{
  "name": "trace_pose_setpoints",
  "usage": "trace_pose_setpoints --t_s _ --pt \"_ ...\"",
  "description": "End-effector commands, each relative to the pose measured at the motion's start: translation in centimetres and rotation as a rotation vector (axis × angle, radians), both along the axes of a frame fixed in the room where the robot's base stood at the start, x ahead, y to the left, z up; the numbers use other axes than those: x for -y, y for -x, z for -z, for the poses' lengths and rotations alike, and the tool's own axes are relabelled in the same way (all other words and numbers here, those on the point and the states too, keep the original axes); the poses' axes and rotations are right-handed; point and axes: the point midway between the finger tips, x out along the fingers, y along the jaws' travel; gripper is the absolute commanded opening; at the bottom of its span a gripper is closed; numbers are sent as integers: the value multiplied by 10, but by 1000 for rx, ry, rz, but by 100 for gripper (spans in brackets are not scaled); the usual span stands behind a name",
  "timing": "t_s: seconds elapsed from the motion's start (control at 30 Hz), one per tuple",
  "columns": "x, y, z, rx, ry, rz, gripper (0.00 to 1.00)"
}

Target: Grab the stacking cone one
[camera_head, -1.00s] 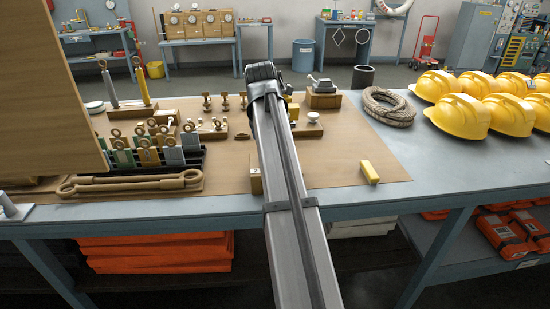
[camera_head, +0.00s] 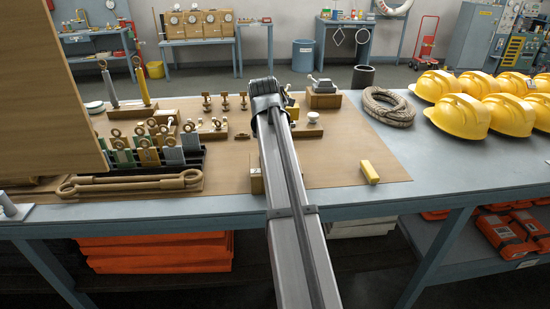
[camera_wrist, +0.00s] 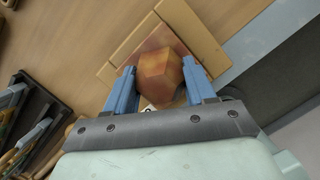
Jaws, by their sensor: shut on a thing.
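In the wrist view my gripper (camera_wrist: 158,68) has its two blue fingers on either side of a brown-orange faceted block, which I take to be the stacking cone (camera_wrist: 162,84). The fingers are shut on it. A flat light-wood plate (camera_wrist: 120,78) shows just beyond the block. I cannot tell whether the block touches it. In the head view my arm hides the gripper and the block.
A black rack with eye-topped pieces (camera_head: 160,150) and a large wooden double-ended link (camera_head: 130,183) are left of my arm. A yellow block (camera_head: 370,172), coiled rope (camera_head: 388,107) and yellow helmets (camera_head: 460,115) are right. A wooden panel (camera_head: 45,90) stands at far left.

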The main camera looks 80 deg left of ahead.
Motion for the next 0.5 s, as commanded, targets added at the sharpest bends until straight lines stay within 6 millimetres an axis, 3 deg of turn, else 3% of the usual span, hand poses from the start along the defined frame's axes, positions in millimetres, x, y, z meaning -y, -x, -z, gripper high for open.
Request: trace_pose_setpoints --t_s 0.07,0.4,0.5 --pt "0 0 0 0 0 0 33" --pt "0 0 0 0 0 0 1" --pt "0 0 -1 1 -1 0 0"
